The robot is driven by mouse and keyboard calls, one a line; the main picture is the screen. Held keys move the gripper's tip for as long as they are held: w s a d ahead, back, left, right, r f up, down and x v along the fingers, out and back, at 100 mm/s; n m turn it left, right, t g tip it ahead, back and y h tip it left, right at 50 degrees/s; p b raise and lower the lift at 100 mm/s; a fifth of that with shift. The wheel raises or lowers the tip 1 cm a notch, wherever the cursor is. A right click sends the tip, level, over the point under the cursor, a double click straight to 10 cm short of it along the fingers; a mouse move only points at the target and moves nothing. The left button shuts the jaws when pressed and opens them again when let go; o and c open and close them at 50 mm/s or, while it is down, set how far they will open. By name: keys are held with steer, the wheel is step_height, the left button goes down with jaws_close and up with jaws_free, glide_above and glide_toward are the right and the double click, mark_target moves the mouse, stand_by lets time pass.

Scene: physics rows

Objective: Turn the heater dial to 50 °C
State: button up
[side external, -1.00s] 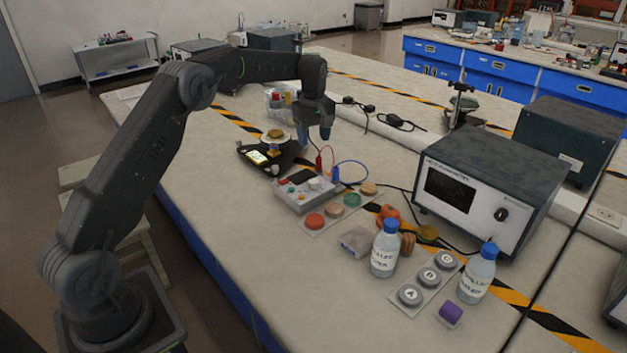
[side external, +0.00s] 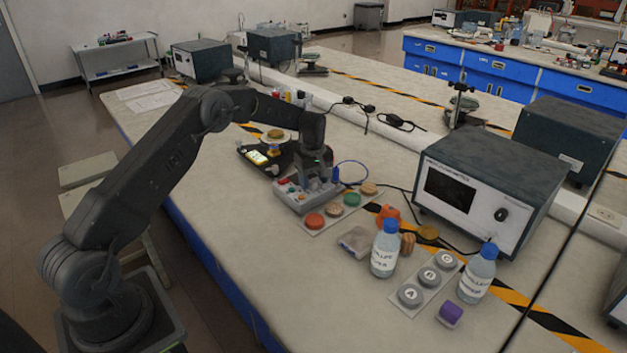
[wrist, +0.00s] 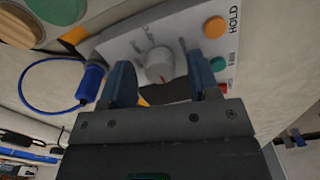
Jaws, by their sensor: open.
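The heater control box (side external: 293,200) is a grey, sloped panel on the bench; in the wrist view its face (wrist: 125,45) shows too. Its pale round dial (wrist: 158,62) has a small red mark at its lower edge; the scale labels are too blurred to read. My gripper (wrist: 162,78) is open, with one blue finger on each side of the dial; I cannot tell whether they touch it. In the side view my gripper (side external: 318,186) is low over the right part of the box and hides the dial.
An orange HOLD button (wrist: 214,27) and a green button (wrist: 218,64) sit beside the dial. A blue plug and cable (wrist: 90,82) are close to one finger. Coloured discs (side external: 314,221), bottles (side external: 385,250) and a large instrument (side external: 490,190) stand nearby. The front bench edge is clear.

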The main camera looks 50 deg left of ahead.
steer(key=shift+f, duration=0.2)
steer(key=c, duration=0.9)
